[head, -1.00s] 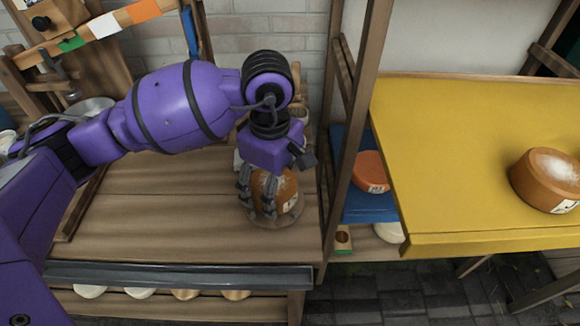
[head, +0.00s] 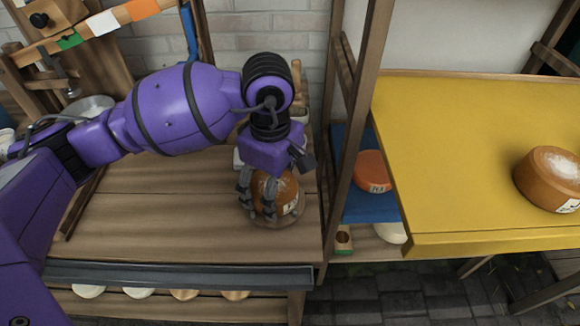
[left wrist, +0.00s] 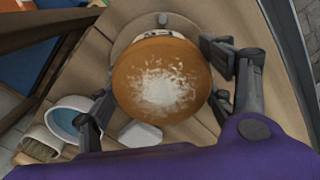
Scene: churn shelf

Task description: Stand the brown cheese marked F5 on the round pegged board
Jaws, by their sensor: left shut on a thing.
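A brown cheese (head: 288,190) with a white-dusted top and a pale side label is between the fingers of my left gripper (head: 258,206). The label is too small to read. In the left wrist view the cheese (left wrist: 160,85) shows its round dusted face, with the gripper's fingers (left wrist: 158,97) on either side. The round board (head: 265,222) lies on the wooden bench directly under the cheese. Its rim also shows in the left wrist view (left wrist: 128,32). My right gripper is not in view.
A wooden shelf post (head: 352,130) rises just right of the board. An orange cheese (head: 372,172) sits on a blue shelf behind it. Another brown cheese (head: 548,178) sits on the yellow table (head: 450,160). The wooden bench (head: 160,205) is clear left of the board.

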